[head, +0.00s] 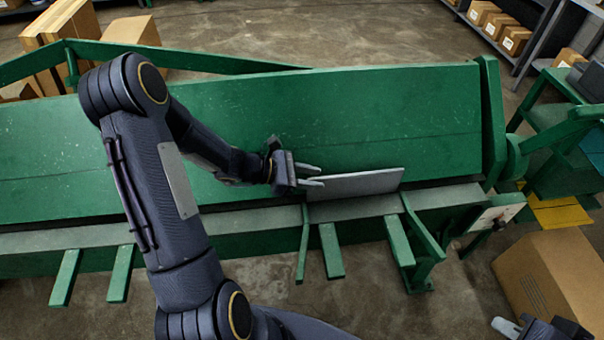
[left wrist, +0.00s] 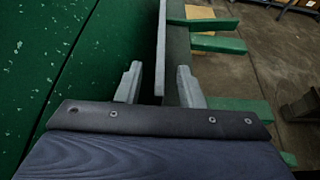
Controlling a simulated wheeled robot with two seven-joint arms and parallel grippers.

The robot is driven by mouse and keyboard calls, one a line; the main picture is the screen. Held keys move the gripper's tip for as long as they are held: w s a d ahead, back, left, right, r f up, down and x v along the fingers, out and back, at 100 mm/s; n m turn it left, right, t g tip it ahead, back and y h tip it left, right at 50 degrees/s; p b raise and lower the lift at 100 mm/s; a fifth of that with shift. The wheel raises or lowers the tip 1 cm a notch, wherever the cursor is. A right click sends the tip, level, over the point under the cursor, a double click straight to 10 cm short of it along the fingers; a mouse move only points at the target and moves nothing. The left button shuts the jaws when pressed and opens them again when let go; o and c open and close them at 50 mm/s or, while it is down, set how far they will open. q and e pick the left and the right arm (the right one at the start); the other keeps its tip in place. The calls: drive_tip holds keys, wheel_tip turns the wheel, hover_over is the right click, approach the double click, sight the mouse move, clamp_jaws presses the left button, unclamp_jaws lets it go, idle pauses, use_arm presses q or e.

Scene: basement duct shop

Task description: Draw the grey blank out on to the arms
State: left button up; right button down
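The grey blank (head: 355,184) is a thin flat plate standing on edge, leaning, on the grey bed of the green brake, towards its right end. In the left wrist view the blank (left wrist: 161,50) shows edge-on. My left gripper (head: 316,176) is at the blank's left end. Its fingers (left wrist: 158,85) are open, one on each side of the plate, with gaps visible. Green arms (head: 331,250) stick out from the front of the brake, below and in front of the blank. My right gripper (head: 506,327) is partly cut off at the bottom right, away from the blank.
The brake's large green leaf (head: 330,110) rises behind the blank. A cardboard box (head: 555,280) stands on the floor at right, near my right gripper. More cartons are at the back left and on shelves at the right. Open floor lies in front of the arms.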

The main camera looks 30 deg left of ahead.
use_arm(q)
clamp_jaws()
idle(0.5)
